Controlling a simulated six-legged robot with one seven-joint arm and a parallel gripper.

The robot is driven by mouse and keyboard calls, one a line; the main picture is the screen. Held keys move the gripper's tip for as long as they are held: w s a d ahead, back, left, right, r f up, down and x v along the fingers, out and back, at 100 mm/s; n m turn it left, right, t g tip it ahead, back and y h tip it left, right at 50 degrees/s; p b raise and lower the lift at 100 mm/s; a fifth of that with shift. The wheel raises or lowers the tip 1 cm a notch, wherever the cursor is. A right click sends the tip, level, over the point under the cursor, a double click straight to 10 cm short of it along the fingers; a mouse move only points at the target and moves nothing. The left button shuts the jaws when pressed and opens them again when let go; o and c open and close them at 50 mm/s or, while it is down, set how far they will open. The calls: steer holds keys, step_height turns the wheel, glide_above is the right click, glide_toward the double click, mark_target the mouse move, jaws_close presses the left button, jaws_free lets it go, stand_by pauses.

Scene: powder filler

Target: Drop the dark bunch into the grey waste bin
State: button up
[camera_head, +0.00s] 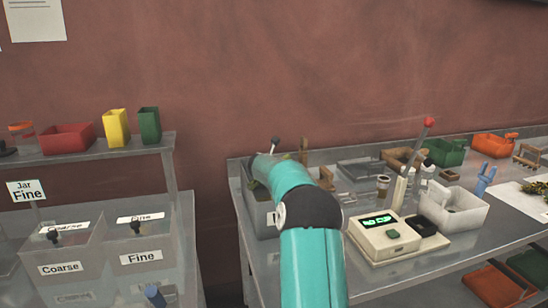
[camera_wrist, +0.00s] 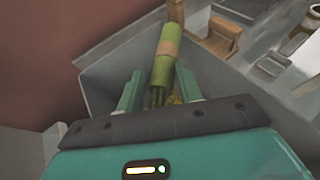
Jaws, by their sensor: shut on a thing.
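In the wrist view, my gripper (camera_wrist: 160,72) has its two teal fingers on either side of a bunch (camera_wrist: 164,62). The bunch looks green, with a tan band around it, and its stems run down between the fingers. The fingers are shut on it. The bunch is over or inside the mouth of the grey bin (camera_wrist: 112,62); its exact height is unclear.
A wooden rack (camera_wrist: 220,37) stands just beyond the bin. A scale (camera_head: 385,238) with a lit display and a white tray (camera_head: 455,208) stand right of my arm. At left, a shelf (camera_head: 95,152) with coloured bins stands apart from the bench, with a gap between.

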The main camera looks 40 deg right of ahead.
steer(key=shift+s+f, duration=0.2)
steer(key=shift+f, duration=0.3)
steer(key=shift+w+f, duration=0.1)
steer(key=shift+f, duration=0.15)
steer(key=o, duration=1.2)
steer(key=shift+c, duration=0.2)
steer(key=v, duration=1.4)
